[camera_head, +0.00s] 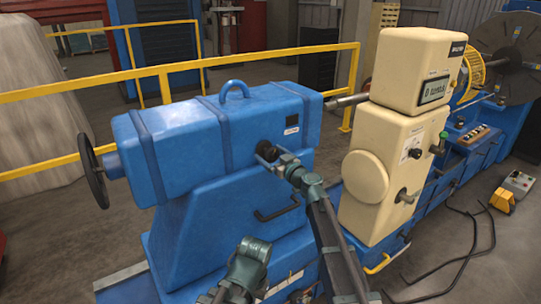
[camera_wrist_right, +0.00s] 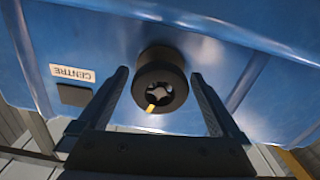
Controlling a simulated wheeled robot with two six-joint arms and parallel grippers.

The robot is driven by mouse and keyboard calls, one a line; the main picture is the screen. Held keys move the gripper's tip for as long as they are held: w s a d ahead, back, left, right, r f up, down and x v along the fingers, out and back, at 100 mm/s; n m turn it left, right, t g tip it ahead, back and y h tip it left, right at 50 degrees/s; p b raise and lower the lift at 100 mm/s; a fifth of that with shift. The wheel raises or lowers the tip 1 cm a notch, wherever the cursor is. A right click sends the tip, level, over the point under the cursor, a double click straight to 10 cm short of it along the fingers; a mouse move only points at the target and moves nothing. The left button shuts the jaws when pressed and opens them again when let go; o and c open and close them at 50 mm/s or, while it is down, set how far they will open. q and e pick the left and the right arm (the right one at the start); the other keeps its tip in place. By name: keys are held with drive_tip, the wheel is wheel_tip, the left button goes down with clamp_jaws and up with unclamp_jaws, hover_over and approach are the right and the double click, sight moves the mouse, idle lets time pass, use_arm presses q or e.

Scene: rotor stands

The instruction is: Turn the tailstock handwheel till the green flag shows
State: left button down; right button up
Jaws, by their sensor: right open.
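The blue tailstock (camera_head: 220,130) stands at left centre in the head view, with a black handwheel (camera_head: 92,170) on its left end. A round black knob (camera_wrist_right: 159,85) with a yellow mark sticks out of its front face. My right gripper (camera_head: 268,152) is at this knob. In the right wrist view its two fingers (camera_wrist_right: 160,90) are open, one on each side of the knob, with gaps between. A dark square window (camera_wrist_right: 74,95) sits beside a CENTRE label (camera_wrist_right: 72,73); no green shows in it. My left gripper does not show.
A cream housing (camera_head: 380,165) with a small display stands right of the tailstock. A lifting eye (camera_head: 235,88) tops the tailstock and a handle (camera_head: 277,210) is on its front. A yellow railing (camera_head: 180,68) runs behind. Black cables (camera_head: 470,240) lie on the floor at right.

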drive_tip(key=c, duration=1.3)
drive_tip(key=shift+m, duration=0.3)
